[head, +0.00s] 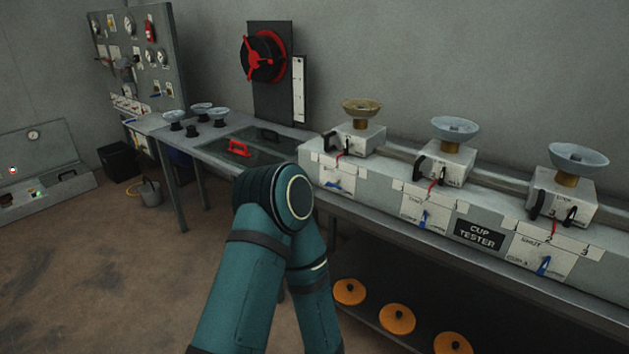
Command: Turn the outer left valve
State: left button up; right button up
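A long grey bench unit labelled "CUP TESTER" (478,235) runs along the wall on the right. On its front are three white panels with blue valve handles. The leftmost blue handle (334,185) lies roughly level, while the middle blue handle (423,219) and the right blue handle (543,266) stand tilted. One of my teal arms bends in the foreground, left of the leftmost panel. Neither gripper is visible.
A table (213,147) with several small cups and a red handle (239,148) stands left of the tester. A red wheel (263,57) is mounted on a dark panel at the wall. Orange discs (397,319) lie on the lower shelf. The floor at left is open.

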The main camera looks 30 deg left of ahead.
aim_at(333, 186)
jog(key=i+j+u, duration=0.55)
jog(key=i+u, duration=0.15)
jog(key=i, duration=0.25)
